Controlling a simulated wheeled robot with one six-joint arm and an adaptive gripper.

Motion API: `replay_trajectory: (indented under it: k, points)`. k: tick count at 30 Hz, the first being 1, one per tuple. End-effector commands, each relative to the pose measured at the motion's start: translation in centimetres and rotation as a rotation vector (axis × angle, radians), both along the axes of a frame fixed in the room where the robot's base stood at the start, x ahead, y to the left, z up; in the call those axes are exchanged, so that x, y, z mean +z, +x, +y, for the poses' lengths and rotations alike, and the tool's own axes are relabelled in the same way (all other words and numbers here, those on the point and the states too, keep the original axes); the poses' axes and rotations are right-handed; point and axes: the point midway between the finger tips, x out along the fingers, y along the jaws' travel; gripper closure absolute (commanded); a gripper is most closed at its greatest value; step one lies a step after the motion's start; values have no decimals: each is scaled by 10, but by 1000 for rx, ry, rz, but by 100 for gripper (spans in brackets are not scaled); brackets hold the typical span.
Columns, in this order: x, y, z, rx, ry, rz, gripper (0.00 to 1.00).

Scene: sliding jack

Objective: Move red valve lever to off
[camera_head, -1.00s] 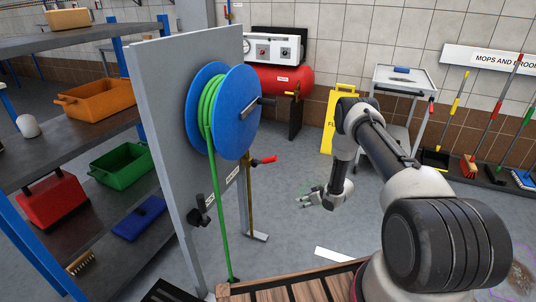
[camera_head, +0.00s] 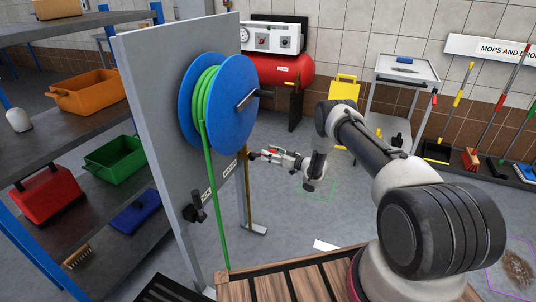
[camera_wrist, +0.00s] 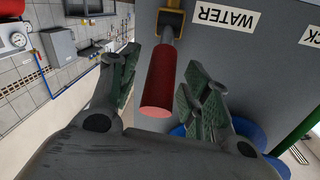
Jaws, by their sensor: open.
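The red valve lever (camera_wrist: 161,82) sticks out from a brass valve (camera_wrist: 173,22) on the grey panel in the wrist view. It lies between the two open fingers of my gripper (camera_wrist: 156,90), with a gap on both sides. In the head view my gripper (camera_head: 268,156) is at the right side of the panel, below the blue hose reel, and largely covers the lever. A WATER label (camera_wrist: 226,16) is on the panel beside the valve.
The blue reel (camera_head: 232,110) with green hose is mounted on the grey panel (camera_head: 150,90). Shelves with an orange bin (camera_head: 90,97) stand at the left. A red tank (camera_head: 285,70) and a trolley (camera_head: 405,67) stand behind. Open floor lies right of the panel.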

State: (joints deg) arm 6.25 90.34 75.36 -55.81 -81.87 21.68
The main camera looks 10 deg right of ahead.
Motion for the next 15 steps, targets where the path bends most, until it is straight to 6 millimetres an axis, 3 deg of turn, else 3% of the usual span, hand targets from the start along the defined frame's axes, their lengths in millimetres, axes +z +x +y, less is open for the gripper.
replay_trajectory:
  k: [11,15]
  points:
    - [0,7,7,-2,0,0,52]
    - [0,7,7,-2,0,0,76]
